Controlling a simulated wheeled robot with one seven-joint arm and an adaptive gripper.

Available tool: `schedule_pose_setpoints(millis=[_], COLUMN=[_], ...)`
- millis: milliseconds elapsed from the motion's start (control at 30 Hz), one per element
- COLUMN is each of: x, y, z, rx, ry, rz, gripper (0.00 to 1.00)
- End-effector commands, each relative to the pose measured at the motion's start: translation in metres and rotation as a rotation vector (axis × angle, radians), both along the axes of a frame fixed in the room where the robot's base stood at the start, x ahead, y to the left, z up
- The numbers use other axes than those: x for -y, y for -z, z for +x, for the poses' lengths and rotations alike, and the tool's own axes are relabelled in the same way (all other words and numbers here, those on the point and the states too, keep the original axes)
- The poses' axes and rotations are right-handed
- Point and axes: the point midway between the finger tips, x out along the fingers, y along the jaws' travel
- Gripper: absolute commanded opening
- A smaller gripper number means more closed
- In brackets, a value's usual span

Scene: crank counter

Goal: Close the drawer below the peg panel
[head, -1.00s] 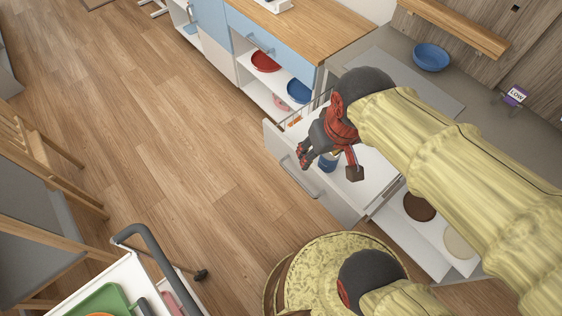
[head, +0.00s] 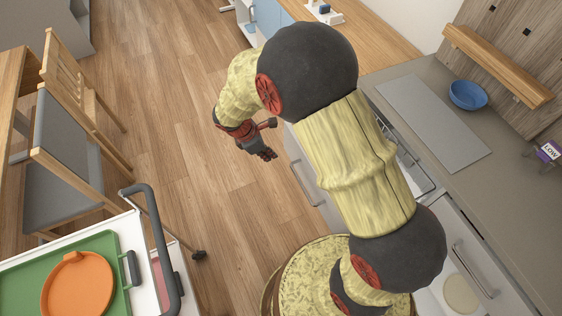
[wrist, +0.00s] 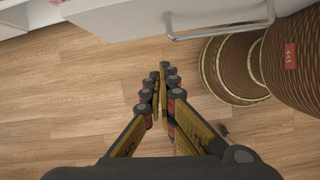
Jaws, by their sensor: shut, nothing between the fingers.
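The white drawer (head: 305,170) stands pulled out from the counter, its front and bar handle left of my arm. My arm hides much of its inside; a part shows right of the arm. In the wrist view the drawer front (wrist: 125,22) and its handle (wrist: 215,34) lie along the top edge. My gripper (head: 266,154) is shut and empty, out over the floor in front of the drawer front and apart from it. In the wrist view its fingertips (wrist: 162,72) are together, below the drawer front. The wooden peg panel (head: 515,45) is at the upper right.
A blue bowl (head: 468,95) and a grey mat (head: 432,115) are on the counter. A second bar handle (head: 475,268) is on a white front at the lower right. A trolley with a green tray (head: 112,250) and a chair (head: 65,150) stand left. Open floor lies between.

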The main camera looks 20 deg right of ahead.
Motion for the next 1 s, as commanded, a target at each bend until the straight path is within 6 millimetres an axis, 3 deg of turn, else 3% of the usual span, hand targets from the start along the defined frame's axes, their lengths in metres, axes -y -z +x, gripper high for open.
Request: schedule_pose_setpoints(millis=[267,467,833,1000], x=[0.002,0.012,0.039,0.064], y=[0.005,0.031,0.099,0.095], z=[0.002,0.002,0.004,0.007], rx=[-0.038,-0.04,-0.039,-0.036], ry=[-0.123,-0.121,-0.119,-0.117], rz=[-0.004,-0.004,-0.003,-0.003], gripper=[0.0,0.0,0.0,0.0])
